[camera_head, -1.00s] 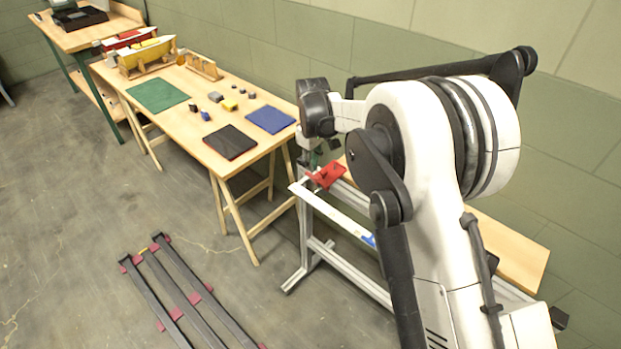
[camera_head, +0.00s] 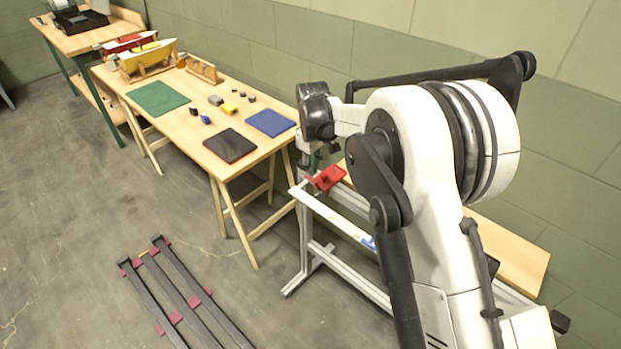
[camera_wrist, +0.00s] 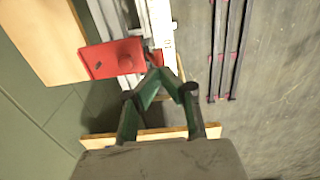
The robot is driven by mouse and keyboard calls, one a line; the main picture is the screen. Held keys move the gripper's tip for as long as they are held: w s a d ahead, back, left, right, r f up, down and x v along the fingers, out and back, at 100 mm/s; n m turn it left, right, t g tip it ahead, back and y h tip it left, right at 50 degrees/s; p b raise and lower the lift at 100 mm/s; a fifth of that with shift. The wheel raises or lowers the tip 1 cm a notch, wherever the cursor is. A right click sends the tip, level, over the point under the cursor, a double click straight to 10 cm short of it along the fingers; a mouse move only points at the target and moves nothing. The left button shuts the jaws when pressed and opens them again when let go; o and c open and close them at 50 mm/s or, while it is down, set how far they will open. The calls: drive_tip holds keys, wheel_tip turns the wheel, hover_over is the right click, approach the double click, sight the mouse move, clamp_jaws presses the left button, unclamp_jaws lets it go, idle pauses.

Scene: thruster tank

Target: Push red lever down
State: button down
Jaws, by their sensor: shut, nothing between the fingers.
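In the head view my wrist covers much of the gripper.
A metal frame with a white ruled strip (camera_head: 335,217) and a wooden board (camera_head: 508,250) runs below my arm. A wooden table (camera_head: 190,122) with coloured mats and small blocks stands left. Dark rails (camera_head: 178,290) lie on the floor, with open floor around them.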

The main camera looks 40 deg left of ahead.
drive_tip(key=shift+f+b, duration=0.75)
drive_tip(key=shift+f, duration=0.35)
idle(0.8)
drive_tip(key=shift+s+f+b, duration=0.55)
drive_tip(key=shift+s+b, duration=0.05)
drive_tip(key=shift+s, duration=0.2)
drive_tip(key=shift+s+a+f+b, duration=0.1)
drive_tip(key=shift+s+f+b, duration=0.6)
drive_tip(key=shift+f, duration=0.1)
idle(1.0)
drive_tip(key=shift+s+f+b, duration=0.2)
drive_tip(key=shift+f+b, duration=0.2)
drive_tip(key=shift+f, duration=0.1)
drive_tip(key=shift+s+f+b, duration=0.2)
drive_tip(key=shift+f+b, duration=0.2)
drive_tip(key=shift+f, duration=0.1)
drive_tip(key=shift+s+f+b, duration=0.1)
drive_tip(key=shift+f+b, duration=0.55)
drive_tip(key=shift+f, duration=0.1)
drive_tip(key=shift+r, duration=0.1)
idle(0.5)
wheel_tip(320, 180, up, 9)
drive_tip(key=p, duration=0.3)
idle(0.9)
